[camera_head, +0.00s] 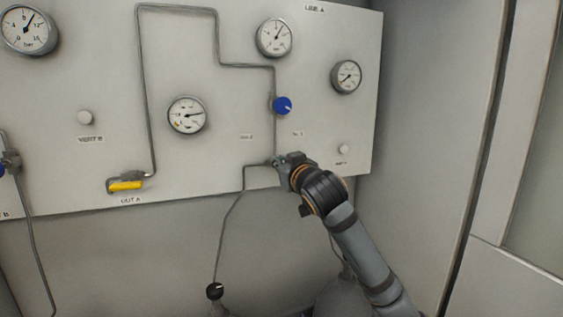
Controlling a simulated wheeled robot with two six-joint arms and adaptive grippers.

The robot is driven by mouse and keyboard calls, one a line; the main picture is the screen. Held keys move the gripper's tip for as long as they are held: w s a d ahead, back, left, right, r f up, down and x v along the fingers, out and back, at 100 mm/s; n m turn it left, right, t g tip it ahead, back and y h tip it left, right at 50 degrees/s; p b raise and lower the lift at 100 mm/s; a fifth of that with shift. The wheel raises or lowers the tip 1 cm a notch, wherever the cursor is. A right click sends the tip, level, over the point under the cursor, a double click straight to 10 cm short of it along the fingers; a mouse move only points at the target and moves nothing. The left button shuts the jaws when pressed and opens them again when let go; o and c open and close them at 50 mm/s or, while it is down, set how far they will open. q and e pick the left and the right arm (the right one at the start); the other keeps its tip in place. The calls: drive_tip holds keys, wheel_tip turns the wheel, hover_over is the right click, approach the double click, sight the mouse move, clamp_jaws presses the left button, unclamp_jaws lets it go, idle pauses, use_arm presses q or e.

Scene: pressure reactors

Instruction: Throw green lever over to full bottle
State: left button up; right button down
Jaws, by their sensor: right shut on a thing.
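My right gripper (280,161) reaches up from the lower right to the lower edge of the panel. It is shut on the green lever, at the valve where thin pipes meet. The gripper covers nearly all of the lever, so its direction cannot be told. One bottle's black top (215,291) shows at the bottom edge, with a thin hose running up from it to the valve. A second grey bottle (340,296) stands partly behind my right arm. Which bottle is full cannot be told from here. My left gripper is out of view.
The white panel (225,160) carries several round gauges, a blue knob (282,105) above my gripper and a yellow lever (126,185) to the left. Another blue knob is cut off at the left edge. A grey wall stands at the right.

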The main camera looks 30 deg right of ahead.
drive_tip(key=n+p, duration=0.1)
drive_tip(key=n, duration=0.1)
drive_tip(key=n+p, duration=0.1)
drive_tip(key=p, duration=0.1)
drive_tip(key=shift+w+a+r+n, duration=0.1)
drive_tip(key=shift+a+n, duration=0.25)
drive_tip(key=shift+n, duration=0.05)
drive_tip(key=shift+a+f+n+p, duration=0.15)
drive_tip(key=shift+f+n+p, duration=0.05)
drive_tip(key=shift+n+p, duration=0.6)
drive_tip(key=shift+a+f+n+p, duration=0.1)
drive_tip(key=shift+f+n+p, duration=0.05)
drive_tip(key=shift+n+p, duration=0.65)
drive_tip(key=c, duration=1.4)
unclamp_jaws()
